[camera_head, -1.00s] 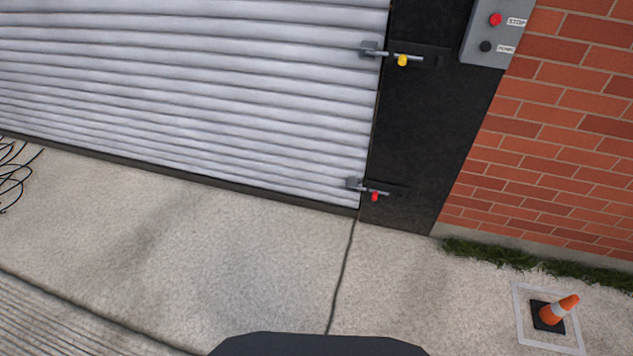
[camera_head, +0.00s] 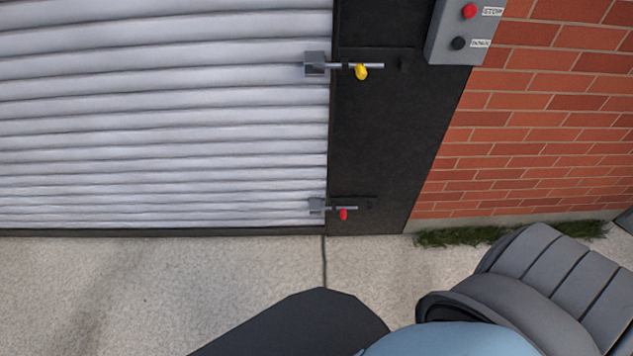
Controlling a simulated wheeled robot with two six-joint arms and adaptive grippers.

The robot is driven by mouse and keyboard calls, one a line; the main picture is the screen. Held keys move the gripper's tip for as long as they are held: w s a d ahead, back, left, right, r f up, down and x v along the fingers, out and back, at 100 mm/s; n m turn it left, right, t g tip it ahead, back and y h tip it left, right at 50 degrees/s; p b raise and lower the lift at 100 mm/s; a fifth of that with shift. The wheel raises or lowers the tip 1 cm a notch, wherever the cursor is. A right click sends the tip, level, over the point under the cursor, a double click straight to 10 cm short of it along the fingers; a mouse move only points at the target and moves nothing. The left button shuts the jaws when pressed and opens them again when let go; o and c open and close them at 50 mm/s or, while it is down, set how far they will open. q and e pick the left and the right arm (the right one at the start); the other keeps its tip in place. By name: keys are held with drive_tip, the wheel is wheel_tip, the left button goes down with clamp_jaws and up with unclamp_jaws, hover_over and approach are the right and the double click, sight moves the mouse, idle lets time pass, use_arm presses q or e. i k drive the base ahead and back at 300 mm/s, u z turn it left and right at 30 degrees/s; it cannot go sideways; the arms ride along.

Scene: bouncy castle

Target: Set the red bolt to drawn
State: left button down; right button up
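The red bolt (camera_head: 343,214) is low on the black door post, near the bottom right corner of the grey roller shutter. Its bar lies level and reaches left to a small grey bracket (camera_head: 316,206) at the shutter's edge. Its red knob hangs below the bar. A yellow bolt (camera_head: 361,72) sits higher on the same post, with its bar also reaching a bracket on the shutter. Neither of my grippers is in view. Part of my own arm fills the lower right corner.
The shutter (camera_head: 160,120) covers the left. A grey control box (camera_head: 465,30) with red and black buttons hangs at the upper right, beside a brick wall (camera_head: 530,130). Grass (camera_head: 465,236) grows at the wall's foot. The concrete floor (camera_head: 180,275) before the shutter is clear.

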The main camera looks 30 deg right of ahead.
sight(343, 210)
drive_tip(key=z, duration=0.35)
drive_tip(key=i, duration=0.9)
drive_tip(key=z, duration=1.25)
drive_tip(key=i, duration=0.5)
drive_tip(key=z, duration=0.55)
